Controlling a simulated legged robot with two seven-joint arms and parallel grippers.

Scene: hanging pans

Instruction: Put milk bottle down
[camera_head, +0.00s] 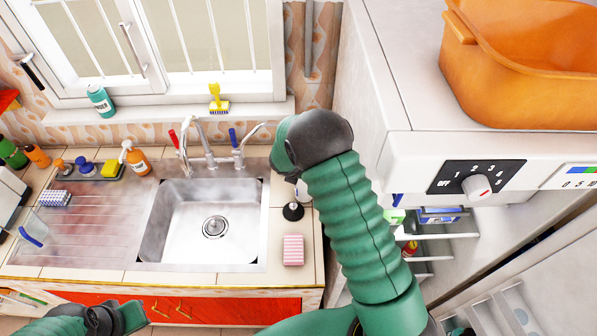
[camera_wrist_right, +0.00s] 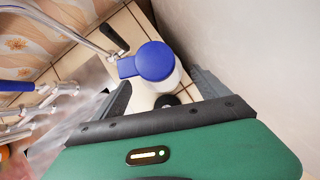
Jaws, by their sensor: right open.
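A white bottle with a blue lid (camera_wrist_right: 155,62), which I take to be the milk bottle, stands on the tiled counter in the right wrist view. My right gripper (camera_wrist_right: 160,78) is open, with one dark finger on each side of the bottle. I cannot tell whether either finger touches it. In the head view my right arm hides the gripper and nearly all of the bottle; only a small white part (camera_head: 303,191) shows beside the arm. My left gripper (camera_head: 118,318) is low at the left of the head view, away from the bottle, its fingers unclear.
The sink (camera_head: 208,218) with its taps (camera_head: 208,145) lies left of my right arm. A black round item (camera_head: 293,211) and a pink striped sponge (camera_head: 293,250) are on the counter strip. A white appliance (camera_head: 400,80) bearing an orange tub (camera_head: 520,75) is at the right.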

